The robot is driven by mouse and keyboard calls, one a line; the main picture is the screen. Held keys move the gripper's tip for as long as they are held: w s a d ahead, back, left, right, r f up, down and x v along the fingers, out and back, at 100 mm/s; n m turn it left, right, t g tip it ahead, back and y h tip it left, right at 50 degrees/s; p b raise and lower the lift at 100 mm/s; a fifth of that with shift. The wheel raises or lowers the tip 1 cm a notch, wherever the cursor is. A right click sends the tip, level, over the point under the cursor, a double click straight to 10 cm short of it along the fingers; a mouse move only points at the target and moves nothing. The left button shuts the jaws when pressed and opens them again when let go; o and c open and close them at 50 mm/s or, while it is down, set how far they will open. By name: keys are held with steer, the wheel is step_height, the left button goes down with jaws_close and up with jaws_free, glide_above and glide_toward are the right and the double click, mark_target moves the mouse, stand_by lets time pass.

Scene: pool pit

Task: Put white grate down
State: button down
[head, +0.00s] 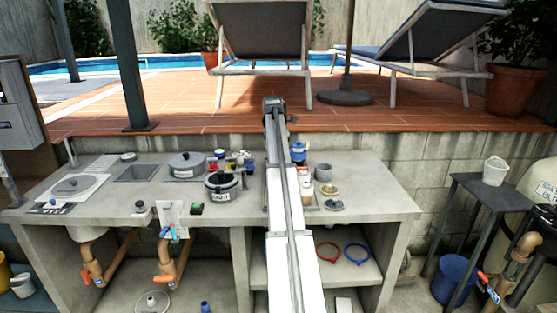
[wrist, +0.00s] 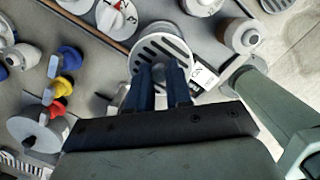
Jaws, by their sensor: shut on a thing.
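The white grate (wrist: 152,58) is a round, pale disc with dark slots, just beyond my fingertips in the wrist view. My gripper (wrist: 168,70) has dark blue fingers close together, shut on the grate at its near edge. The fingers cover part of the grate. I cannot tell whether its underside touches anything. In the head view my own arm hides the gripper, and I cannot make out the grate there.
A grey counter (head: 110,190) carries a lidded dark pot (head: 222,187) and a grey pot (head: 187,165). In the wrist view, blue and yellow valve knobs (wrist: 66,86) stand left of the gripper, a white numbered dial (wrist: 117,18) lies beyond, and a white jar (wrist: 238,36) stands right.

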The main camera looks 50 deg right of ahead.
stand_by(0.4)
steer(key=shift+m, duration=0.7)
steer(key=s+d, duration=0.3)
steer(key=s, duration=0.1)
steer(key=s+d, duration=0.4)
steer(key=shift+f, duration=0.1)
steer(key=s+d+f+m, duration=0.1)
steer(key=s+d, duration=0.3)
steer(key=s, duration=0.5)
steer(key=s+d+f+m, duration=0.15)
steer(key=s+d, duration=0.25)
steer(key=s, duration=0.5)
steer(key=shift+m+g, duration=0.35)
steer(key=shift+g, duration=0.05)
steer(key=shift+s+a+f, duration=0.2)
steer(key=shift+s+f, duration=0.65)
steer(key=shift+f, duration=0.9)
steer(key=shift+s+a+f, duration=0.2)
steer(key=shift+s+f, duration=0.6)
steer(key=shift+f, duration=0.9)
steer(key=shift+s+a+f, duration=0.2)
steer(key=shift+s+f, duration=0.65)
steer(key=shift+f, duration=0.9)
steer(key=shift+f, duration=0.1)
steer(key=c, duration=1)
jaws_free()
steer(key=shift+c, duration=0.2)
